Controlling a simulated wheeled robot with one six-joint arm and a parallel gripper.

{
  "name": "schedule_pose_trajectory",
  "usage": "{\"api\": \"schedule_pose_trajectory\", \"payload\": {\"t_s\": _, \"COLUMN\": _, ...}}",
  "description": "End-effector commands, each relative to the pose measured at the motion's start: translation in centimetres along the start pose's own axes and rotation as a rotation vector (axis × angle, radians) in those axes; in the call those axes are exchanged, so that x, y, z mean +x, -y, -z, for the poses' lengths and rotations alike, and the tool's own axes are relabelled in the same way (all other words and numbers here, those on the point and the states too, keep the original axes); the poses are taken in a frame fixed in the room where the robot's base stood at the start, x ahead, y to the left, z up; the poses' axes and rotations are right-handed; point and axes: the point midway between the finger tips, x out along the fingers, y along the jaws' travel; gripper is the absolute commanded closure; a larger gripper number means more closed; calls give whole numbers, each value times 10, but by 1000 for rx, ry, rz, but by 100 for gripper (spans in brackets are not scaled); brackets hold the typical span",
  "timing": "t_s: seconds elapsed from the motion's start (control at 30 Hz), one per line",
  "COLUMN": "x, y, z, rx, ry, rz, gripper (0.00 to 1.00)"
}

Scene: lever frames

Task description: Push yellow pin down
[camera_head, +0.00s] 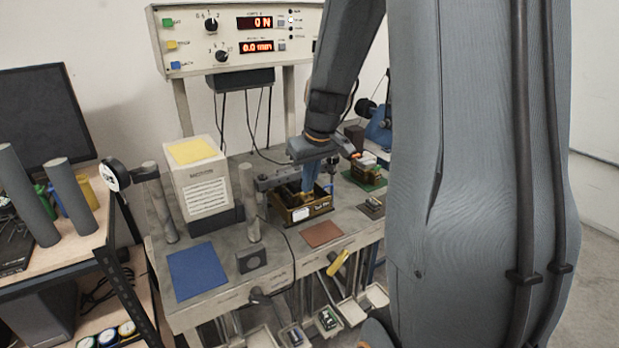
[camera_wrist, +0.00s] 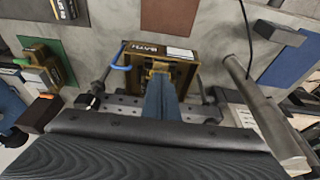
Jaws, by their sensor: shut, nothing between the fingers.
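A small dark box with a brass-coloured front (camera_head: 307,212) stands on the bench below my arm. It also shows in the wrist view (camera_wrist: 138,50). My gripper (camera_head: 309,189) is shut and empty, with its blue fingers pointing down into the box. In the wrist view, the fingertips (camera_wrist: 160,76) are right at a yellowish brass-coloured piece (camera_wrist: 160,66) inside the box, which may be the yellow pin. I cannot tell whether they touch it. The fingers hide part of the box interior.
A metal bar and upright post (camera_head: 249,205) stand left of the box, close to the fingers. A blue mat (camera_head: 198,270) and a reddish mat (camera_head: 322,234) lie flat on the bench. A control panel (camera_head: 240,38) stands behind. A yellow handle (camera_head: 338,262) is at the front edge.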

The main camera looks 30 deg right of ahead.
Motion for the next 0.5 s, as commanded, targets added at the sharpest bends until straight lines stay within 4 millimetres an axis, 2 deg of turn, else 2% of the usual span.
{"api": "schedule_pose_trajectory", "payload": {"t_s": 0.03, "x": 6, "y": 3, "z": -10, "rx": 0, "ry": 23, "rz": 8, "gripper": 100}}
{"api": "schedule_pose_trajectory", "payload": {"t_s": 0.07, "x": 3, "y": 3, "z": -9, "rx": 0, "ry": 22, "rz": 7, "gripper": 100}}
{"api": "schedule_pose_trajectory", "payload": {"t_s": 0.5, "x": -66, "y": 3, "z": 8, "rx": -5, "ry": -12, "rz": -2, "gripper": 100}}
